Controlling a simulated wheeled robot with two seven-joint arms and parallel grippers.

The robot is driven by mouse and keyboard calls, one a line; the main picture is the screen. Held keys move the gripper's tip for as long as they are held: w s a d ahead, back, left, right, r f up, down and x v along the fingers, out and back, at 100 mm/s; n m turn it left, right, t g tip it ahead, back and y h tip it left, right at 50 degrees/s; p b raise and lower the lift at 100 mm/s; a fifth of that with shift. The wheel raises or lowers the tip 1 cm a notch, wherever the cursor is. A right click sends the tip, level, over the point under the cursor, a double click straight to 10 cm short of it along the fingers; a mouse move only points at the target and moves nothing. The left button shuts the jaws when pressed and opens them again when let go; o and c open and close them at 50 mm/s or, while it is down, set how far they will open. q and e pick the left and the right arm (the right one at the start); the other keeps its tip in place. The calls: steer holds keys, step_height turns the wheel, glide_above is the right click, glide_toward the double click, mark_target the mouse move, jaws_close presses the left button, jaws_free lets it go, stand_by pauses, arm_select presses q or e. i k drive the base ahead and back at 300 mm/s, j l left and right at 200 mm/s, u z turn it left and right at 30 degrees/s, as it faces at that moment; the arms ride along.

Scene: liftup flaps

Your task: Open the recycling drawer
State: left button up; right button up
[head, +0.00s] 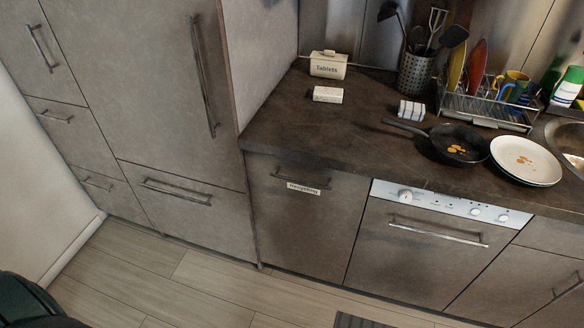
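The recycling drawer (308,225) is a brown-grey front under the counter, left of the dishwasher. It is shut and sits flush with the fronts beside it. Its dark bar handle (300,179) runs across the top. A small white label (303,188) just below the handle seems to read "Recycling". Neither of my grippers shows in the head view.
The dishwasher (425,250) adjoins on the right, shut. Tall cabinets (130,80) stand on the left. The dark countertop (310,125) holds a pan (458,140), a plate (526,160) and a dish rack (485,110). The wooden floor (190,285) in front is mostly clear.

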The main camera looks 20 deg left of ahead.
mark_target(308, 217)
steer(key=i+l+u, duration=0.3)
steer(key=l+u, duration=0.3)
steer(key=l, duration=0.15)
steer(key=i+l+u, duration=0.15)
steer(key=l+u, duration=0.15)
steer(key=l, duration=0.15)
steer(key=l+u, duration=0.45)
steer(key=l, duration=0.55)
